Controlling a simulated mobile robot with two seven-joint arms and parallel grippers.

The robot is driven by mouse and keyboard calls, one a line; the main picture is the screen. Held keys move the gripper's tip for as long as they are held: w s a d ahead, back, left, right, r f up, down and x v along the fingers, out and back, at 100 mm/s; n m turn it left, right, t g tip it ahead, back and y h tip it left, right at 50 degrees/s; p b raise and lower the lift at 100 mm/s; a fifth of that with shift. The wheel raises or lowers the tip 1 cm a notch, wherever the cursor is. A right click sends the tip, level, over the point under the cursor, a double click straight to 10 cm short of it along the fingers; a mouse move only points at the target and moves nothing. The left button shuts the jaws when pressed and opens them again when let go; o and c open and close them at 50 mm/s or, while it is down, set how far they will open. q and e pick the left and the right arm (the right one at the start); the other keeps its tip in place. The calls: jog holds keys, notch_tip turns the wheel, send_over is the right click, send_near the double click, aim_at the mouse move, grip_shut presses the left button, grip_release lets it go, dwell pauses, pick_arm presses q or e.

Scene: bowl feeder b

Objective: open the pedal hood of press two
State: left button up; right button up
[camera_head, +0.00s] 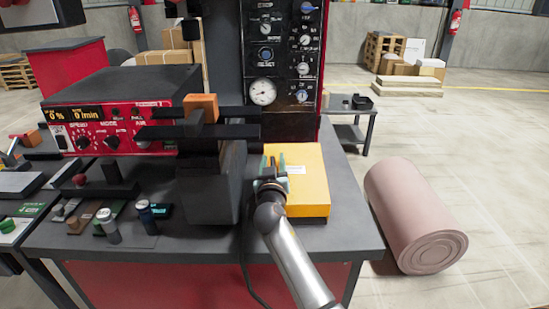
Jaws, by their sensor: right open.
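A yellow-orange box-shaped cover (308,180), which looks like the pedal hood, sits on the dark bench top near its right end. A small pale label shows on its top face. It looks closed, and nothing under it shows. My right gripper (275,164) is at the cover's left part, with its two greenish fingers apart and nothing visible between them. I cannot tell if the fingers touch the cover. A dark press-like machine (208,190) with black bars and an orange block stands just left of the cover. My left gripper is not in view.
A red control box (120,115) with a lit display stands on the bench (195,248) at left. A black panel (283,50) with knobs and a gauge rises behind the cover. A pink roll (410,215) lies on the floor at right. Small cylinders stand at the front left.

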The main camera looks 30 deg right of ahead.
dwell(0.3)
grip_shut()
jog(key=shift+d, duration=0.15)
dwell(1.1)
